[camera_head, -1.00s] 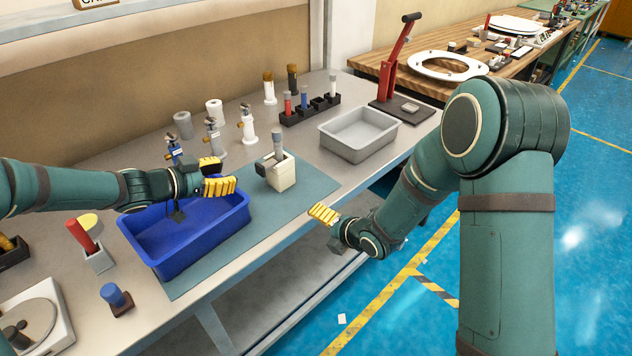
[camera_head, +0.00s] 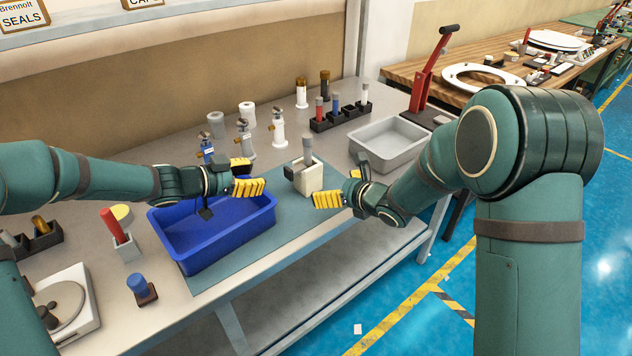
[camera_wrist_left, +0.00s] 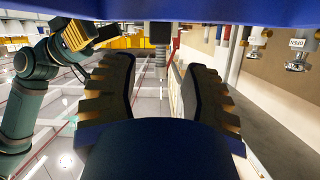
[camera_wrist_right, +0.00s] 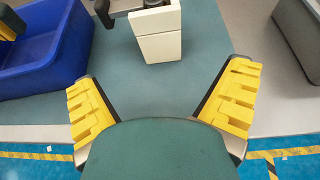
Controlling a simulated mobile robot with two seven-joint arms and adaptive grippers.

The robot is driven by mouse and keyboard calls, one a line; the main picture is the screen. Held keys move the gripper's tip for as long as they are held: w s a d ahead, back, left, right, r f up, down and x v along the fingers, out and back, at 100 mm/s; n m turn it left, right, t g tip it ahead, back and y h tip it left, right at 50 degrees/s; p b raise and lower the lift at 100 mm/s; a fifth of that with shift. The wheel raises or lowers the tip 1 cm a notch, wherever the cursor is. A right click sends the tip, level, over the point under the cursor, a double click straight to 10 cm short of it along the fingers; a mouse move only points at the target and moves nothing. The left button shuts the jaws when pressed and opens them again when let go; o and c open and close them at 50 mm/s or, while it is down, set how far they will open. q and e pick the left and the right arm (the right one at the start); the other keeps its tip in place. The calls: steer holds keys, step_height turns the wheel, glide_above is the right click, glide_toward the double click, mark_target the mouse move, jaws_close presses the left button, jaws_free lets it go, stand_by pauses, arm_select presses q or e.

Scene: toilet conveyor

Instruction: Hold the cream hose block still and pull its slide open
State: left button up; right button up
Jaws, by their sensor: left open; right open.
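The cream hose block (camera_head: 307,177) stands upright on the teal mat, with a grey cylinder (camera_head: 308,148) rising from its top and a dark part on its left side. In the right wrist view the block (camera_wrist_right: 158,40) is ahead, beyond the fingertips. My right gripper (camera_head: 328,199) is open and empty, in front of the block and apart from it. My left gripper (camera_head: 248,188) is open and empty, left of the block over the blue bin. In the left wrist view its fingers (camera_wrist_left: 158,85) are spread, and the block is hard to make out.
The blue bin (camera_head: 165,229) is left of the block. A grey bin (camera_head: 378,164) stands to the right. Several valve fittings (camera_head: 243,137) and a black rack (camera_head: 341,116) are behind. A red lever press (camera_head: 425,78) is at the back right. Bare mat lies in front of the block.

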mark_target(315, 181)
steer(key=x, duration=1)
steer(key=shift+w+a+f, duration=0.1)
steer(key=shift+w+a, duration=0.1)
steer(key=shift+w, duration=0.05)
steer(key=c, duration=1.4)
steer(key=o, duration=0.6)
steer(key=c, duration=0.6)
